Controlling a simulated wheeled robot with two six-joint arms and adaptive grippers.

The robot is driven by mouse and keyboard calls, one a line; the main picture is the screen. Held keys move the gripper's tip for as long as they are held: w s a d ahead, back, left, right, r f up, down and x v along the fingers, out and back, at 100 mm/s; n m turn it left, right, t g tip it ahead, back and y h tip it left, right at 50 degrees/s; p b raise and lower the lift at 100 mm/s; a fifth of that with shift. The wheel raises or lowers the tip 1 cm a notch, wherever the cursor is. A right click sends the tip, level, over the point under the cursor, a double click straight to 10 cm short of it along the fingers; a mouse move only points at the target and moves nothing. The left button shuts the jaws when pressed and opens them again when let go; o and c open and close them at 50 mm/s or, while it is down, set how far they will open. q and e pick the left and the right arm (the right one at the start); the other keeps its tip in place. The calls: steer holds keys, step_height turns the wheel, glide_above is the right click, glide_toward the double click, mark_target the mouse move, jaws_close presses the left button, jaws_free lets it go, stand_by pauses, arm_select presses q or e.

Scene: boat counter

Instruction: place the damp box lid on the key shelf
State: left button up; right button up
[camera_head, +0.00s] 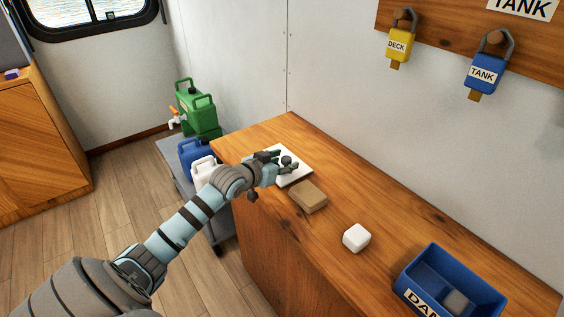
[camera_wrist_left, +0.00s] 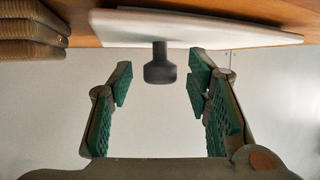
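The lid is a white, flat square plate (camera_head: 303,160) with a dark knob (camera_head: 287,160), lying on the wooden counter near its far end. My left gripper (camera_head: 277,163) is at the lid, fingers towards the knob. In the left wrist view the lid (camera_wrist_left: 200,32) appears upside down, and its knob (camera_wrist_left: 159,66) lies between the open fingers (camera_wrist_left: 160,84), with a gap on both sides. The blue damp box (camera_head: 426,273) stands on the counter at the lower right, its label partly cut off, with a grey block inside. My right gripper is not in view.
A brown block stack (camera_head: 308,196) lies close to the lid, and a white block (camera_head: 356,238) lies farther right. A wooden wall board (camera_head: 445,43) carries yellow and blue tagged padlocks. Green, blue and white canisters stand beyond the counter. Counter space is free along the wall.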

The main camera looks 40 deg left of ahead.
arm_select(q)
steer(key=shift+s+r, duration=0.15)
steer(key=shift+r, duration=0.05)
steer(key=p+v, duration=0.6)
steer(key=v, duration=0.5)
steer(key=shift+s+p, duration=0.3)
steer(key=shift+r, duration=0.15)
